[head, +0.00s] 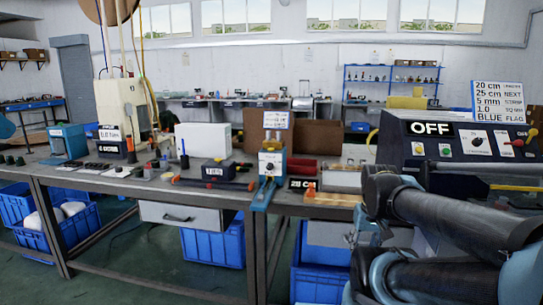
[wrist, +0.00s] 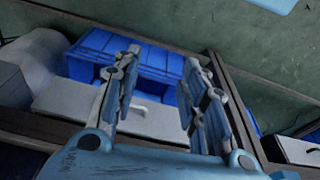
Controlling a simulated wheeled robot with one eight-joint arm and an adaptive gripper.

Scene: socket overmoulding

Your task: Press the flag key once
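A dark console (head: 425,172) with a lit "OFF" display stands on the bench at the right. I cannot read which key is the flag key. A sign (head: 499,102) above the console lists sizes and "BLUE FLAG". My gripper's fingers (wrist: 162,56) are spread apart and empty in the wrist view. My arm covers the console's front lower part in the head view.
Below the fingers, the wrist view shows a blue crate (wrist: 110,55) and a pale drawer front (wrist: 75,105). A blue and white press (head: 271,163) stands on the bench left of my arm. A wooden-edged tray (head: 333,199) lies near the bench edge.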

